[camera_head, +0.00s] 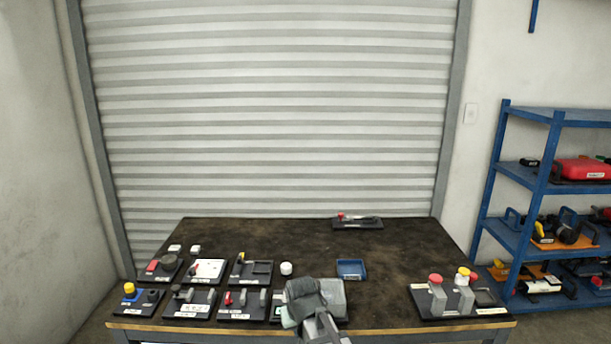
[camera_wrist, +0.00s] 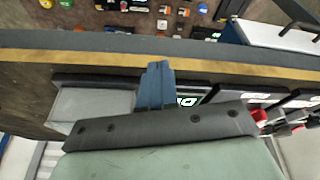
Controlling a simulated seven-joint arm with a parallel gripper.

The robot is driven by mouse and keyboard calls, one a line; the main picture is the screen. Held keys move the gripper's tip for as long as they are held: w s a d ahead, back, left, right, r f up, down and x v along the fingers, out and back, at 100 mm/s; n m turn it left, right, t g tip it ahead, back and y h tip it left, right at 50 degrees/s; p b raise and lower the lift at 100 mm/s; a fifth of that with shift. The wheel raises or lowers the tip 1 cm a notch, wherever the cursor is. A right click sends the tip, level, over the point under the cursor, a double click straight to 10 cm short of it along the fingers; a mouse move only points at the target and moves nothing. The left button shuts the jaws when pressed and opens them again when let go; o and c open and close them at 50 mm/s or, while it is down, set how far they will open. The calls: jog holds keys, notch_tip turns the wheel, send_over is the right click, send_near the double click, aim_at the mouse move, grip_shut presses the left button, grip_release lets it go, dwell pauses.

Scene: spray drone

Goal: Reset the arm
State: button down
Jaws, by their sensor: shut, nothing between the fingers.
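My gripper (camera_wrist: 157,68) shows in the wrist view as two blue fingers pressed together, with nothing between them. Behind them are a dark bracket and a pale green housing. In the head view my arm reaches over the front middle of the dark tabletop (camera_head: 400,255), and its fingertips cannot be made out. The arm partly hides a control panel there and a grey box-like part beside it. I cannot tell whether the gripper touches anything.
Panels with switches crowd the table's left. A panel with red buttons (camera_head: 436,279) stands at right. A blue tray (camera_head: 351,262), a white round piece (camera_head: 286,268) and a back panel (camera_head: 357,225) lie between. Blue shelving (camera_head: 548,165) stands at right. Much of the table's centre is bare.

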jog(key=s+d+f+m+g, duration=0.15)
jog(key=s+d+f, duration=0.35)
jog(key=s+f, duration=0.5)
jog(key=s+d+f+n+g, duration=0.1)
jog(key=s+d+f+g, duration=0.35)
jog(key=f, duration=0.95)
jog(key=s+d+f+m+g, duration=0.1)
jog(key=s+d+f, duration=0.2)
jog(key=s, duration=0.6)
jog(key=s+d+f+m+g, duration=0.1)
jog(key=s+d+f+g, duration=0.1)
jog(key=s+f, duration=0.5)
jog(key=s+d+f+m+g, duration=0.1)
jog(key=s+d+f, duration=0.3)
jog(key=s, duration=0.7)
jog(key=shift+s+d+f+g+h, duration=0.2)
jog(key=shift+d+f+g+h, duration=0.15)
jog(key=shift+f, duration=0.35)
